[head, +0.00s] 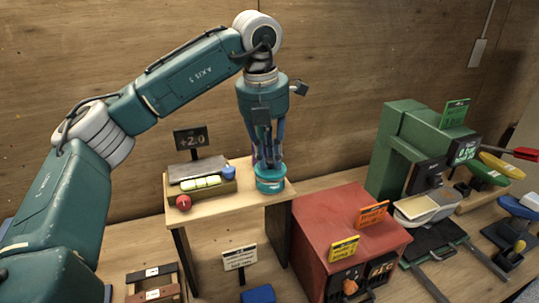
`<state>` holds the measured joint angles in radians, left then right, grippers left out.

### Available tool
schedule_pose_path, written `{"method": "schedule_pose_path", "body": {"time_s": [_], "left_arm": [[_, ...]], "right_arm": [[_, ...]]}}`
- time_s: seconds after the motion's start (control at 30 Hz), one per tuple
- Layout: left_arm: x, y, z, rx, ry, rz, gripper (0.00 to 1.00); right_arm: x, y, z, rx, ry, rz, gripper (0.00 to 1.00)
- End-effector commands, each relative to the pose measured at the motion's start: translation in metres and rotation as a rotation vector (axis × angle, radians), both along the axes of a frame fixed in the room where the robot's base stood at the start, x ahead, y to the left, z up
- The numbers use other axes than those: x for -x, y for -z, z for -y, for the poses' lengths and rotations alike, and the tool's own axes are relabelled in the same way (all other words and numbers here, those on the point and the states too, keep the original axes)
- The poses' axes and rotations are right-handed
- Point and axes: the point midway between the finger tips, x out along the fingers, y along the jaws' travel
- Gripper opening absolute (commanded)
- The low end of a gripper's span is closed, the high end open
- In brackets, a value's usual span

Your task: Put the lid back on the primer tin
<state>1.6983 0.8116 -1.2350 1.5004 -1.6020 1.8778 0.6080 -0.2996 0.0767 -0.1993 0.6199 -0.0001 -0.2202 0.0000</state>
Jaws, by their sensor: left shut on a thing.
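A small teal tin (270,186) stands upright near the right end of a raised light-wood shelf (245,182). My left gripper (268,163) points straight down over it, with its fingertips at the tin's top. The gripper is shut on what looks like the tin's lid; the fingers partly hide it. I cannot tell whether the lid is seated on the rim or just above it. My right gripper is not in view.
A "+2.0" sign (191,138) stands behind. A red box (345,230) and a green machine (405,150) stand to the right. A plywood wall closes the back.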

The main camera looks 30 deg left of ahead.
Motion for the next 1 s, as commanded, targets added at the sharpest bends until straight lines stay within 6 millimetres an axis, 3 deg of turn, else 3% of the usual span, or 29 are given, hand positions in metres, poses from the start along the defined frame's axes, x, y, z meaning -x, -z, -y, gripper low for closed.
{"method": "schedule_pose_path", "body": {"time_s": [0.27,0.3,0.37,0.4,0.6,0.7,1.0], "left_arm": [[0.0,-0.0001,0.0001,0.0,0.0,0.0,0.03],[0.0,-0.0001,0.0,0.0,0.0,0.0,0.25],[0.0,-0.0001,0.0,0.0,0.0,0.0,0.37],[0.0001,-0.0001,0.0,0.0,0.0,0.0,0.41],[0.0001,-0.0001,-0.0001,0.0,0.0,0.0,0.41],[0.0001,0.0,-0.0001,0.0,0.0,0.0,0.59],[0.0001,-0.0006,-0.0001,0.0,0.0,0.0,0.59]], "right_arm": [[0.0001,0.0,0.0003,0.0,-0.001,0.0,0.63],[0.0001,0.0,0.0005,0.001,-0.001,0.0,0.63],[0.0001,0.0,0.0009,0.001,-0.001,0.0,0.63],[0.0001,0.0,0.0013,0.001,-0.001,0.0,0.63],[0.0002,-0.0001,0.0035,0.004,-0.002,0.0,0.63],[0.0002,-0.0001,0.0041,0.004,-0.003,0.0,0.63],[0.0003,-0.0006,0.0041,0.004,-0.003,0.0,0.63]]}}
